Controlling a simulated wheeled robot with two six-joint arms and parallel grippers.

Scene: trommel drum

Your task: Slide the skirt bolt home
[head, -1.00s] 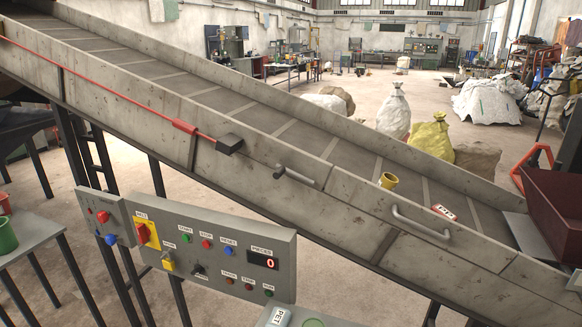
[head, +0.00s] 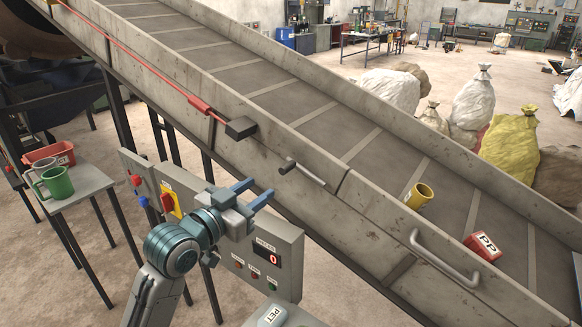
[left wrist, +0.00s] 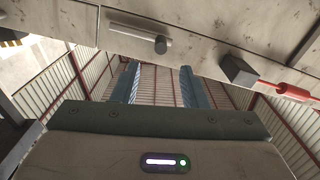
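The skirt bolt (head: 306,174) is a grey bar with a dark knob at its left end. It lies along the side skirt (head: 345,225) of the sloping conveyor, just left of a seam. In the left wrist view the bolt (left wrist: 136,34) shows near the top, with its round knob at the right end. My left gripper (head: 258,190) is in front of the control panel, left of and a little below the knob. Its two blue fingers are apart with nothing between them, and they do not touch the bolt. My right gripper is not in view.
A dark block (head: 240,128) at the end of a red cable (head: 150,65) sits on the skirt left of the bolt. A handle (head: 443,258) is lower right. The control panel (head: 290,255) stands below. A yellow cup (head: 419,196) and red block (head: 483,247) lie on the belt.

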